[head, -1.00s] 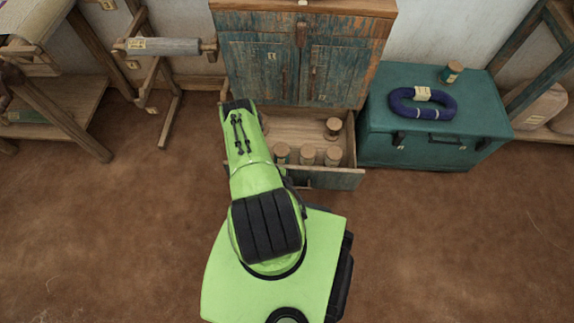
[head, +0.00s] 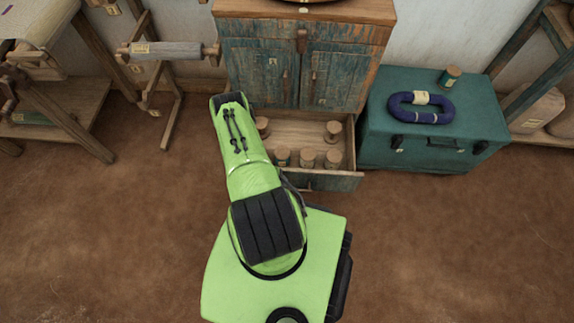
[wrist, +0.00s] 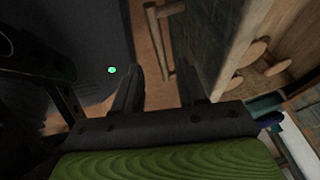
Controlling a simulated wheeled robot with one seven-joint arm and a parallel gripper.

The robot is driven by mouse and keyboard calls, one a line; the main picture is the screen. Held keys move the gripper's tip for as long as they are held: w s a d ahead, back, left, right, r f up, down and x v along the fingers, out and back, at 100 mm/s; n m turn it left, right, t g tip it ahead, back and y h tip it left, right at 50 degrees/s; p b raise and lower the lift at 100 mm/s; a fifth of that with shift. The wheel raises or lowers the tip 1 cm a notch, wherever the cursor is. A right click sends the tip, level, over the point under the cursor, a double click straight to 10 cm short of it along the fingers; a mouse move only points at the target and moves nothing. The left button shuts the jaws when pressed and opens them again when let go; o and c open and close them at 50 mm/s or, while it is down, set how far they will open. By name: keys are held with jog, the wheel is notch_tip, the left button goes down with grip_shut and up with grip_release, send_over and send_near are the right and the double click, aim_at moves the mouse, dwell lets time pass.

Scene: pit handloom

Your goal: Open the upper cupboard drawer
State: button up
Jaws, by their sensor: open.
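The wooden cupboard (head: 385,40) with worn blue-green paint stands against the wall in the head view. Its upper drawer (head: 255,30) is a wide front just under the top and looks shut, with a small wooden handle (head: 302,41) at its middle. In the head view my gripper is hidden behind my green arm, which reaches toward the cupboard's lower left. In the wrist view my gripper (wrist: 160,70) is open, its two dark fingers apart. A wooden bar handle (wrist: 160,42) shows beyond and between them; I cannot tell which handle it is. Nothing is held.
The lower drawer (head: 335,181) stands open into the room with several lidded jars (head: 307,158) inside. Two doors above it look shut. A teal chest (head: 435,150) with a blue coil (head: 422,107) is at right. A wooden roller stand (head: 170,50) is at left. The front floor is clear.

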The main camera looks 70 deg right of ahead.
jog(key=p+v, duration=0.3)
jog(key=v, duration=0.7)
